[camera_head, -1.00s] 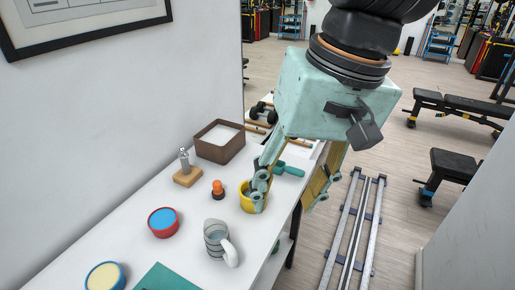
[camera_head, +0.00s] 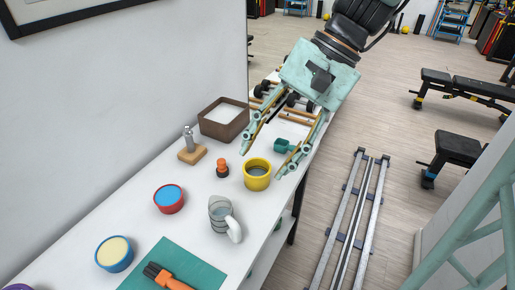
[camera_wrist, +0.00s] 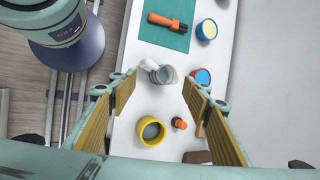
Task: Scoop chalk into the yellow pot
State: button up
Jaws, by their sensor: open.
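The yellow pot (camera_head: 257,178) stands upright on the white table, with a grey interior; it also shows in the wrist view (camera_wrist: 151,131). A brown box (camera_head: 223,130) behind it holds a white substance (camera_head: 223,111), possibly the chalk. A teal scoop (camera_head: 283,146) lies right of the box, partly behind my right finger in the head view; I cannot make it out in the wrist view. My gripper (camera_head: 263,163) is wide open and empty. In the head view its fingertips appear on either side of the pot's rim; contact cannot be told.
An orange-handled tool (camera_head: 167,275) lies on a green mat (camera_head: 200,264). The wall bounds the left.

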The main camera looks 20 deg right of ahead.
jog(key=w+d+f+m+t+y, duration=0.1)
jog(key=w+d+f+m+y, duration=0.3)
jog(key=w, duration=0.4)
jog(key=m+t+h+p, duration=0.1)
jog(key=m+t+p, duration=0.1)
jog(key=m+t, duration=1)
send_near(289, 144)
jog(key=r+m+g, duration=0.1)
jog(key=d+r+m+g, duration=0.2)
jog(key=shift+s, duration=0.3)
jog(key=shift+a, duration=0.1)
jog(key=shift+b+x, duration=0.7)
jog(key=shift+x, duration=3.55)
jog(key=shift+w+f, duration=0.1)
jog(key=shift+b+x, duration=0.6)
jog(key=shift+x, duration=1.9)
